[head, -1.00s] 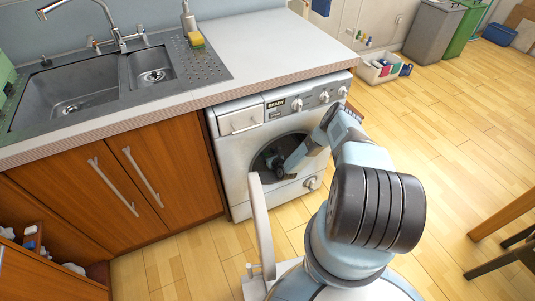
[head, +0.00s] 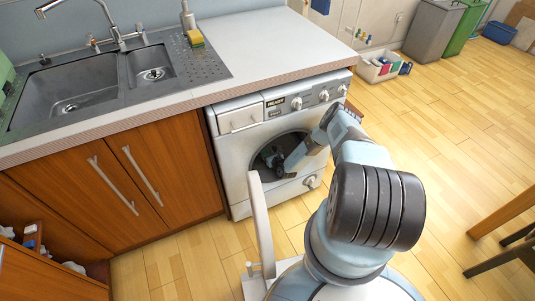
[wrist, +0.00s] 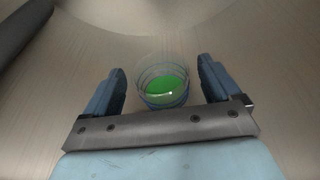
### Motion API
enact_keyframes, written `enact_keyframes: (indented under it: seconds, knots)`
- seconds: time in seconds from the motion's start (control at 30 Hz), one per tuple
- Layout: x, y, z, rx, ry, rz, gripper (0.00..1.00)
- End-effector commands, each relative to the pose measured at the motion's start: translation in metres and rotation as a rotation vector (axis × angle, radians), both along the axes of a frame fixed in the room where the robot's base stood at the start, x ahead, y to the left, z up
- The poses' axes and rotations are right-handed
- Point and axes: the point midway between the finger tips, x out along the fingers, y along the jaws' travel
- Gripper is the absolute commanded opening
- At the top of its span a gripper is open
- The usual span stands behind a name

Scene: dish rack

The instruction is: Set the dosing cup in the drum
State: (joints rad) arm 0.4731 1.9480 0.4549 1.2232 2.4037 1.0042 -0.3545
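The dosing cup (wrist: 162,86) is clear, with green inside it. In the wrist view it is between the two fingers of my gripper (wrist: 162,88), with a gap on each side. My gripper is open. The cup appears to rest on the metal wall of the drum (wrist: 240,40). In the head view my gripper (head: 272,158) reaches through the round opening of the washing machine (head: 236,160) into the dark drum. The cup cannot be made out there.
The machine's door (head: 262,220) stands open in front, left of my arm. A dark rib (wrist: 22,30) shows at the wrist view's upper left. The counter (head: 270,42) lies above, with a sink (head: 70,90) at left.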

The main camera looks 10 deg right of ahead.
Motion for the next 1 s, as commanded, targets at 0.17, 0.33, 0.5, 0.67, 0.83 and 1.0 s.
enact_keyframes:
  seconds: [0.17, 0.33, 0.5, 0.67, 0.83, 1.0]
  knots:
    - [0.000, 0.000, 0.000, 0.000, 0.000, 0.000, 0.93]
    - [0.000, 0.000, 0.003, 0.000, 0.000, 0.000, 0.93]
    - [0.001, -0.001, 0.019, 0.001, -0.001, 0.000, 0.93]
    - [-0.008, -0.002, 0.040, 0.002, 0.002, -0.002, 0.93]
    - [-0.026, -0.002, 0.061, 0.001, 0.001, 0.000, 0.93]
    - [-0.045, -0.001, 0.083, 0.002, 0.001, -0.001, 0.93]
